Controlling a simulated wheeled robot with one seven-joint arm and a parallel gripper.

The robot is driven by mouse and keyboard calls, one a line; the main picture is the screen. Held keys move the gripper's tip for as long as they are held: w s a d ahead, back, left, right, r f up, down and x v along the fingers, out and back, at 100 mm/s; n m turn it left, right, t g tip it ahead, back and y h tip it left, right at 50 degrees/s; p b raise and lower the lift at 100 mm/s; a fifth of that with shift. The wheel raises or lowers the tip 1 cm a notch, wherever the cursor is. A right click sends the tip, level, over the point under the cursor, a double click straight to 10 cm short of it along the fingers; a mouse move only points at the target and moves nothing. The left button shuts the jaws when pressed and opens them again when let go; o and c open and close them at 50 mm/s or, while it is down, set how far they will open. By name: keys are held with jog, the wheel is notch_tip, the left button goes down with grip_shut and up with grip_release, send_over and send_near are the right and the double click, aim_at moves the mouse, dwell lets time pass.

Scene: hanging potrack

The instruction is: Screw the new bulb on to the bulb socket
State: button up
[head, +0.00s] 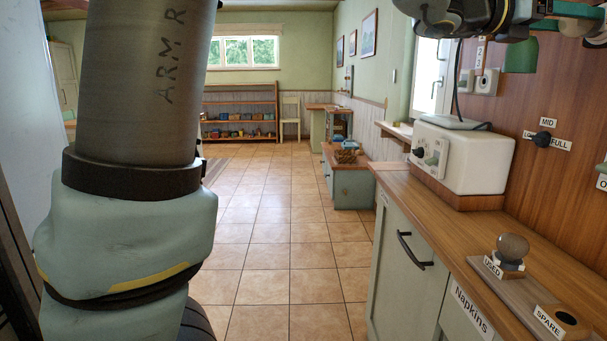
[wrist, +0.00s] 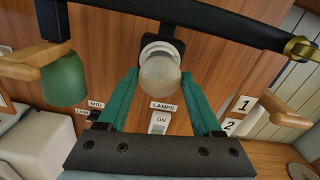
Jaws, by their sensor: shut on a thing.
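The new bulb (wrist: 160,78), round and frosted, is between the green fingers of my gripper (wrist: 160,76) in the wrist view. The fingers are shut on its sides. The bulb's top end meets the pale ring of the bulb socket (wrist: 158,47) under a dark bar. The base is hidden, so I cannot tell how deeply it is seated. In the head view a greyish old bulb (head: 512,247) stands in the holder labelled USED. The holder labelled SPARE (head: 563,318) has an empty dark hole.
A green lampshade (wrist: 64,79) hangs left of my gripper. The dark hanging bar (wrist: 220,28) crosses above it, with wooden pieces at both sides. A LAMPS switch (wrist: 159,122) marked ON is on the wood wall. A white appliance (head: 470,160) stands on the counter (head: 420,205).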

jog(key=shift+s+f+m+b, duration=0.1)
jog(key=shift+m+b, duration=0.6)
jog(key=shift+b, duration=0.25)
jog(key=o, duration=1)
jog(key=shift+c, duration=0.2)
jog(key=a+b, duration=0.2)
jog(key=a, duration=0.8)
jog(key=shift+w+a+b, duration=0.35)
jog(key=shift+b, duration=0.05)
jog(key=shift+w+a+b, duration=0.15)
jog(key=shift+a+b, duration=0.7)
jog(key=shift+a, duration=1.65)
